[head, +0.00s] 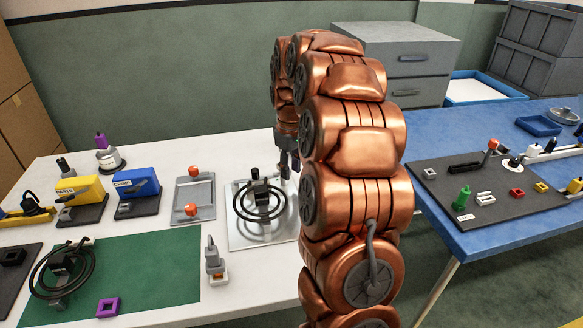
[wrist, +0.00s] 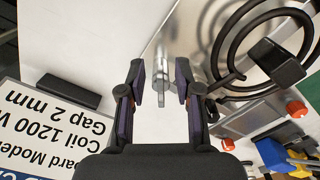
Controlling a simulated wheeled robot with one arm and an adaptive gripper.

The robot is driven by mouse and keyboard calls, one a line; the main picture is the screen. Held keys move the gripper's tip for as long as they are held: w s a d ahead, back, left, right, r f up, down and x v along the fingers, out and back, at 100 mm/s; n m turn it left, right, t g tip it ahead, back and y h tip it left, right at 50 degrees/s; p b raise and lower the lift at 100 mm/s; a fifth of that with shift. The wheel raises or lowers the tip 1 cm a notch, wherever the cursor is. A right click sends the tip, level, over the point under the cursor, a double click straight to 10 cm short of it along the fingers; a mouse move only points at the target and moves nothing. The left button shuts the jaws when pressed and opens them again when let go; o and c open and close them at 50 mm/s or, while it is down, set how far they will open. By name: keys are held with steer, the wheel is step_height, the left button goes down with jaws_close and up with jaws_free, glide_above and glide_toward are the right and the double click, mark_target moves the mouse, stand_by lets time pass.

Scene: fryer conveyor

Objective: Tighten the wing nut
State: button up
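My gripper (wrist: 160,74) is open in the wrist view, with one dark finger on each side of a small silver metal piece (wrist: 160,58). This piece has a narrow flat tab pointing toward me; it may be the wing nut, but its wings are not clear. Gaps show between it and both fingers. More silver metal shows behind the right finger. In the head view my gripper (head: 288,160) is at the right edge of a silver plate (head: 240,238) carrying a black coil (head: 262,213). My arm hides part of that area, and no wing nut can be made out there.
A coil (wrist: 256,88) lies close to the right finger. A printed sign (wrist: 50,125) is at lower left. The white table also holds an orange-knobbed tray (head: 193,193), blue crimp tool (head: 137,188) and green mat (head: 165,268). A blue table (head: 480,235) stands at right.

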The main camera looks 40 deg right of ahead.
mark_target(291, 171)
step_height(291, 171, up, 12)
stand_by(0.6)
steer(key=shift+f, duration=0.1)
stand_by(0.6)
steer(key=s+a+r+p, duration=0.25)
steer(key=s+a, duration=0.35)
steer(key=a, duration=0.3)
steer(key=s+a+r+p, duration=0.1)
steer(key=s+a+p, duration=0.4)
steer(key=a, duration=0.4)
steer(key=s+a+f+m+g+p, duration=0.1)
steer(key=s+a+f+p, duration=0.1)
steer(key=s, duration=0.8)
steer(key=s+a+f+m+p, duration=0.1)
steer(key=s+a+p, duration=0.1)
steer(key=s+a, duration=0.3)
steer(key=s, duration=0.4)
steer(key=shift+s+f+g, duration=0.35)
steer(key=shift+s+g, duration=0.05)
steer(key=shift+a, duration=0.1)
